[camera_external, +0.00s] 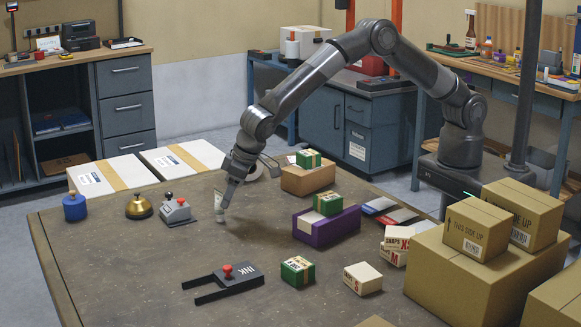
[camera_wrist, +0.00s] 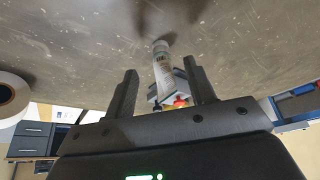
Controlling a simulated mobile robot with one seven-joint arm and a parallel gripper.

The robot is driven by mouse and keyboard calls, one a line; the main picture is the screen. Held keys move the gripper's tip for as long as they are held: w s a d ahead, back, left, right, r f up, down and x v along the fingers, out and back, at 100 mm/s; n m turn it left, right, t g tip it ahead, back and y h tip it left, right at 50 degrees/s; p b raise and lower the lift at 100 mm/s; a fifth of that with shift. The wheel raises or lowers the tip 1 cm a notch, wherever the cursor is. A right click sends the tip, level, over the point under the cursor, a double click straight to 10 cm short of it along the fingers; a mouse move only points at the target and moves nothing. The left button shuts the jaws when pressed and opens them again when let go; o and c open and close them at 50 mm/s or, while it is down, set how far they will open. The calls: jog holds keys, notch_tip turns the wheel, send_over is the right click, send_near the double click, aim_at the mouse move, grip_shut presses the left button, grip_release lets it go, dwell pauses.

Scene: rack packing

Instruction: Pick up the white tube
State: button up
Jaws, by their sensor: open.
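The white tube (camera_external: 219,205) stands upright on the brown table (camera_external: 150,262), left of the table's middle. In the wrist view the tube (camera_wrist: 162,68) shows between the two dark fingers of my gripper (camera_wrist: 160,85), with a gap on each side. In the external view my gripper (camera_external: 229,192) points down right beside the tube and covers part of it. The fingers are open and hold nothing. I cannot tell whether a finger touches the tube.
Left of the tube stand a stamp device (camera_external: 176,211), a brass bell (camera_external: 139,207) and a blue jar (camera_external: 74,207). The table between is clear.

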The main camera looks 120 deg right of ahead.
aim_at(222, 213)
jog(key=shift+x, duration=2.6)
jog(key=shift+w+r, duration=0.1)
jog(key=shift+w, duration=0.1)
jog(key=shift+c, duration=0.2)
jog(key=c, duration=1)
